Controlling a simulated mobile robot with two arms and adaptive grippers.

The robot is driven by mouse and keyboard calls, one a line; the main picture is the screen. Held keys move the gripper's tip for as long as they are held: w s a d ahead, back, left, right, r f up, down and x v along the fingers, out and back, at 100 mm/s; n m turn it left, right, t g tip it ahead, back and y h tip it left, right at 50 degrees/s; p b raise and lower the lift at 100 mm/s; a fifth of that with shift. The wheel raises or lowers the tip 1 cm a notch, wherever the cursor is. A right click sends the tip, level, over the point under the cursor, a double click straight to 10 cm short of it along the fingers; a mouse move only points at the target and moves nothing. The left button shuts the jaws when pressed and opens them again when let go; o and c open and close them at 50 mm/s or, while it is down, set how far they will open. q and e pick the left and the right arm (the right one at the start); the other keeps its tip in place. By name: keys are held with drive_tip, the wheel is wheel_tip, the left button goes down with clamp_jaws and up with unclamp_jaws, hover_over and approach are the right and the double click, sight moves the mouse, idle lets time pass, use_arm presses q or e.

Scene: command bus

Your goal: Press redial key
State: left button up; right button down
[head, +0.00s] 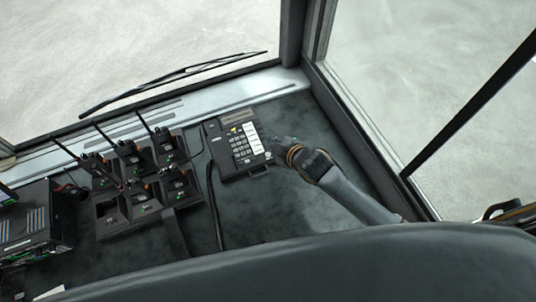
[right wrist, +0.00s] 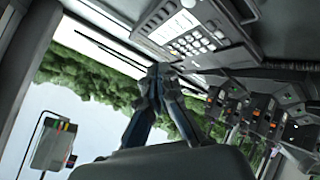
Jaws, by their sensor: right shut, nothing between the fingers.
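A dark desk phone (head: 241,146) with rows of light keys, a small display and a white label strip sits on the dashboard in the head view. It also shows at the top of the right wrist view (right wrist: 190,40). The redial key is too small to pick out among the keys. My right gripper (head: 271,146) is shut and empty at the phone's right edge. In the right wrist view its fingertips (right wrist: 158,70) meet just below the phone's keypad. I cannot tell if they touch the phone. My left gripper is not in view.
Several handheld radios in chargers (head: 143,195) with upright antennas stand left of the phone. A black box unit (head: 38,225) is at the far left. The windshield frame (head: 292,40) rises behind, and a dark curved surface (head: 330,262) fills the front. Bare dashboard lies below the phone.

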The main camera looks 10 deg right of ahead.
sight(268, 154)
drive_tip(key=f+b, duration=0.4)
drive_tip(key=w+f+b, duration=0.1)
drive_tip(key=f+b, duration=0.1)
drive_tip(key=f, duration=0.1)
drive_tip(key=shift+a, duration=0.1)
drive_tip(key=shift+f, duration=0.35)
drive_tip(key=shift+f+b, duration=0.15)
drive_tip(key=shift+b, duration=0.15)
idle(0.7)
drive_tip(key=shift+f, duration=0.25)
drive_tip(key=shift+w+f, duration=0.1)
drive_tip(key=shift+f, duration=0.2)
idle(0.5)
idle(0.3)
drive_tip(key=shift+r+p, duration=0.75)
